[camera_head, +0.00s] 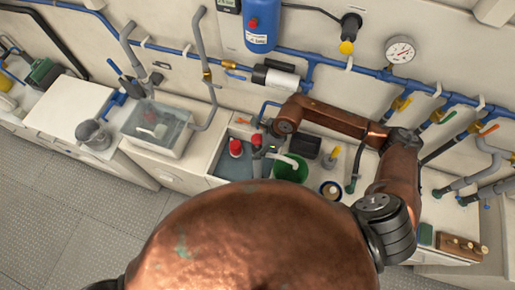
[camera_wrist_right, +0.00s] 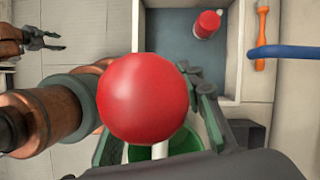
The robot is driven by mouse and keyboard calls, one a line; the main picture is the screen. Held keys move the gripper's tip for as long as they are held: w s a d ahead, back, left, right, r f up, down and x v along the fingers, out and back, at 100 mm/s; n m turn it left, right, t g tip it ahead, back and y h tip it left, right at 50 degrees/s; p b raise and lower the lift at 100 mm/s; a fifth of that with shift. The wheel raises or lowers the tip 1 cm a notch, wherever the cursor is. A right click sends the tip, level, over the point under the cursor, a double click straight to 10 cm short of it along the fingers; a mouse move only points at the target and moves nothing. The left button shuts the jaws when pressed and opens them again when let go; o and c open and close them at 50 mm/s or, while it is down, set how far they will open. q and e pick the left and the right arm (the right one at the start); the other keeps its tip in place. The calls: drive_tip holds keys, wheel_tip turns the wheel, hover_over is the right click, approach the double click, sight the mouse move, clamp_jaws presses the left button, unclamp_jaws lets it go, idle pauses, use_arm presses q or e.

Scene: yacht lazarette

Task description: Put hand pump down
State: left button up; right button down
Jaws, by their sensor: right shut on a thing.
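The hand pump shows in the right wrist view as a big round red knob (camera_wrist_right: 143,98) with a pale shaft below it. In the head view its red top (camera_head: 256,139) is beside the green bucket (camera_head: 291,167). My right gripper (camera_head: 264,152) is shut on the pump; its green fingers (camera_wrist_right: 155,118) show on both sides of the knob. The pump's lower end is hidden. My left gripper (camera_wrist_right: 45,40) shows at the far left of the wrist view, open and empty.
A grey-blue bin (camera_wrist_right: 170,50) holds another red-topped thing (camera_wrist_right: 207,24), also seen in the head view (camera_head: 236,147). An orange-handled tool (camera_wrist_right: 262,38) and a blue pipe (camera_wrist_right: 290,51) are right of it. A clear water tub (camera_head: 157,128) stands left. Pipes line the wall.

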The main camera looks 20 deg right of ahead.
drive_tip(key=shift+f, duration=0.1)
drive_tip(key=c, duration=1.3)
unclamp_jaws()
drive_tip(key=shift+r, duration=0.3)
drive_tip(key=shift+b+v, duration=1.55)
drive_tip(key=shift+v, duration=4.3)
